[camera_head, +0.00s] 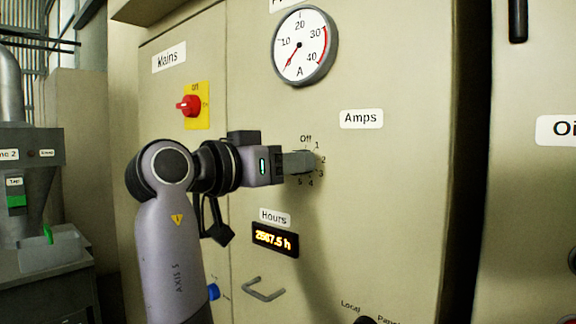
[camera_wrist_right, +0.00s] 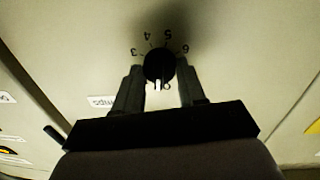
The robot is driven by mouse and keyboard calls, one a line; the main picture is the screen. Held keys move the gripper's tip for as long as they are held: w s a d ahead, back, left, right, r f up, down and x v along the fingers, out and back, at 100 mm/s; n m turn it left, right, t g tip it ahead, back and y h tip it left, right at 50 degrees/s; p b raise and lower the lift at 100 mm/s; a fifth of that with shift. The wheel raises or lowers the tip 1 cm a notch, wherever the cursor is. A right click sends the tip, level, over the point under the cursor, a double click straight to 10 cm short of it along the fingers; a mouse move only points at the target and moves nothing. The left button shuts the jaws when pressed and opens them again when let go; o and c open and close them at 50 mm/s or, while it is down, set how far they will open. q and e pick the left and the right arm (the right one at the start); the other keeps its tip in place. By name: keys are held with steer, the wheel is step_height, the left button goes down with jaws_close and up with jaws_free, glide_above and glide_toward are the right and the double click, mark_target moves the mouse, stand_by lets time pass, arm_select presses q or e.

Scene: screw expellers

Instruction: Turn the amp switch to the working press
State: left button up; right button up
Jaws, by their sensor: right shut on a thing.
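The amp switch is a round black knob (camera_wrist_right: 159,64) with a white pointer mark, best seen in the right wrist view. Its mark points to the lower side of that picture, near the partly hidden Off lettering. In the head view the dial shows Off, 1, 2, 3, 4 and 5, and my gripper hides the knob. My right gripper (camera_head: 299,162) is at the dial, its fingers on both sides of the knob and shut on it. The ammeter (camera_head: 305,46) above has its needle at the low end of the scale. My left gripper is not in view.
The cabinet carries a red Mains switch (camera_head: 189,104) on a yellow plate, an Amps label (camera_head: 361,119), an hours display (camera_head: 275,240) and a handle (camera_head: 264,290). A grey machine (camera_head: 34,195) with a label ending in 2 stands at the left, with a green plate.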

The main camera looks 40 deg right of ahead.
arm_select(q)
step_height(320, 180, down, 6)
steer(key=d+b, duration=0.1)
steer(key=b, duration=0.7)
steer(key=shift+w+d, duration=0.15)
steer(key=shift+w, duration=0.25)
arm_select(e)
steer(key=shift+s+m+t, duration=0.1)
steer(key=shift+m+t, duration=0.3)
steer(key=shift+m, duration=4.45)
steer(key=shift+s+m+t, duration=0.1)
steer(key=shift+m+t, duration=0.3)
steer(key=shift+m, duration=4.4)
steer(key=shift+s+m+t, duration=0.1)
steer(key=shift+m+t, duration=0.3)
steer(key=shift+m, duration=4.45)
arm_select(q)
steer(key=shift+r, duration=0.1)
arm_select(e)
steer(key=o, duration=1.1)
steer(key=shift+d+f, duration=0.1)
steer(key=shift+c, duration=0.2)
